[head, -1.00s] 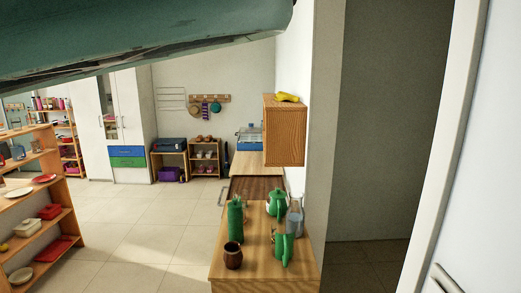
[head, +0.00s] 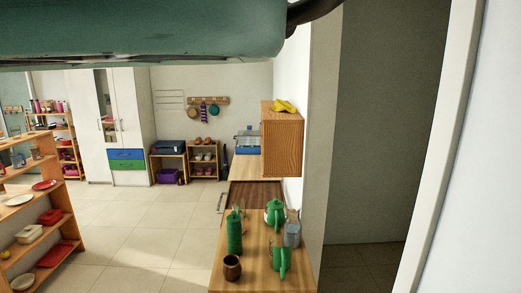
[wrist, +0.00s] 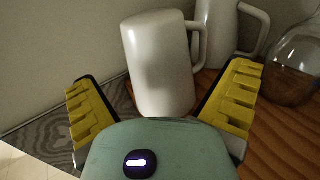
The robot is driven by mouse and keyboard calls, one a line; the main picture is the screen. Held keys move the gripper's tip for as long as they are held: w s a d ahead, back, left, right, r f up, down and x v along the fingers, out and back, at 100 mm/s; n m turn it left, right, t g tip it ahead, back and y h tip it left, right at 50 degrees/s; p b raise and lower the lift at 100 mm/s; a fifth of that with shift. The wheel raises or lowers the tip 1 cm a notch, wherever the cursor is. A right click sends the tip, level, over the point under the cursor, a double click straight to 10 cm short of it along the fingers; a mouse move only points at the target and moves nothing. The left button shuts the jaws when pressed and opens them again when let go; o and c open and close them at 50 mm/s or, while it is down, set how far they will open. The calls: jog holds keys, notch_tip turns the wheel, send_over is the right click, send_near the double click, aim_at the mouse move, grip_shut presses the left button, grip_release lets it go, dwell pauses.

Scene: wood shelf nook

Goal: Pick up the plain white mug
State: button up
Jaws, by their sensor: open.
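A plain white mug (wrist: 160,65) stands between the two yellow-padded fingers of my gripper (wrist: 163,82) in the wrist view. It appears slightly tilted in the picture, with its handle on the right. My gripper is open, with a gap between the mug and each finger. The mug's lower part is hidden behind my gripper's green body. A second white vessel with a handle (wrist: 219,28) stands behind it to the right. I cannot make out either white vessel in the head view.
A clear glass vessel (wrist: 295,60) is at the right in the wrist view, on a wood surface. In the head view, a wood counter (head: 255,272) carries green vessels, a brown cup (head: 232,267) and a glass bottle (head: 292,230). Open tiled floor lies left of it.

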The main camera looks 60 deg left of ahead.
jog(key=p+x, duration=0.2)
jog(key=p, duration=0.1)
jog(key=p+x, duration=0.1)
jog(key=shift+w+a+r, duration=0.15)
jog(key=shift+a+r, duration=0.15)
jog(key=shift+a, duration=0.05)
jog(key=shift+w+a+f+p, duration=0.2)
jog(key=shift+w+f+p, duration=0.1)
jog(key=shift+w+p, duration=0.35)
jog(key=c, duration=1.3)
